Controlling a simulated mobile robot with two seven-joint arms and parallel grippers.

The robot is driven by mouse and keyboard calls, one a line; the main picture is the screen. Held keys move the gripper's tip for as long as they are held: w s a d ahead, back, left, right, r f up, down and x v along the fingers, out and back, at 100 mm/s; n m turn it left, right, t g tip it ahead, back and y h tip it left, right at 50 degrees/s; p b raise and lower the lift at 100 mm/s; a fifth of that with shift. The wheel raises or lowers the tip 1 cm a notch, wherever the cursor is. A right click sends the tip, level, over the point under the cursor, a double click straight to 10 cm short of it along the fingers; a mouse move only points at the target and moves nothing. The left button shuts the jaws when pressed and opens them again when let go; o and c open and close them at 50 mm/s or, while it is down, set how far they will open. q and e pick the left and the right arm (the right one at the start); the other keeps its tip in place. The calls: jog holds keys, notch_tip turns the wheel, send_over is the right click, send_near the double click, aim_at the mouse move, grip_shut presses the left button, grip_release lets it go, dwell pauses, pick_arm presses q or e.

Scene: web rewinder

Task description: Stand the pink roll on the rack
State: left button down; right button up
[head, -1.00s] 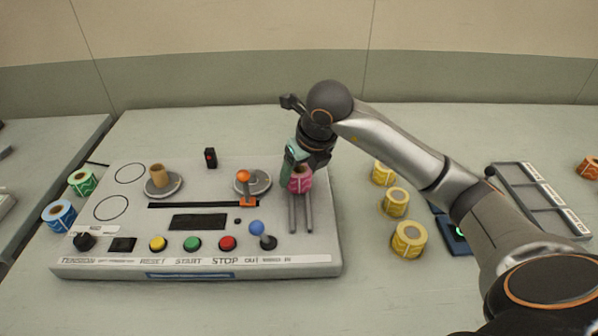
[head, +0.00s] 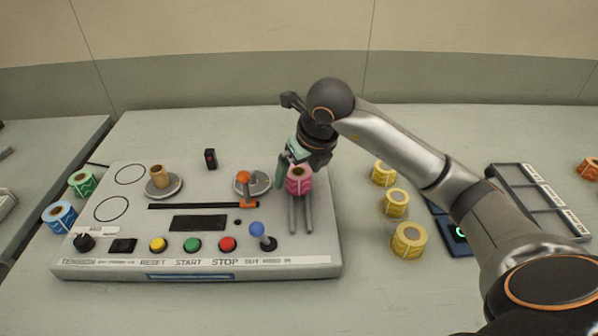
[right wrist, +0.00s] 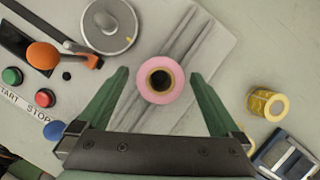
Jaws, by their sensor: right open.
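The pink roll (head: 299,181) is at the upper part of the rack (head: 301,217), two parallel grey rails at the right of the machine panel. In the right wrist view the pink roll (right wrist: 160,80) shows its dark core and lies over the rails (right wrist: 187,45). My right gripper (head: 291,175) is at the roll; in the right wrist view its green fingers (right wrist: 158,88) are open, one on each side, with gaps between them and the roll. Whether the roll touches the rails is hard to tell. My left gripper is not in view.
Several yellow rolls (head: 408,241) stand right of the panel. A blue roll (head: 60,216) and a green roll (head: 82,183) are at its left. An orange lever (head: 246,190) and a blue-knobbed joystick (head: 262,236) rise near the rack. A grey tray (head: 535,199) lies far right.

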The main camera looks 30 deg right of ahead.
jog(key=p+v, duration=0.1)
jog(key=v, duration=1)
jog(key=shift+r+p, duration=0.15)
jog(key=shift+p, duration=0.15)
jog(key=shift+s+a, duration=0.1)
jog(key=shift+s, duration=0.05)
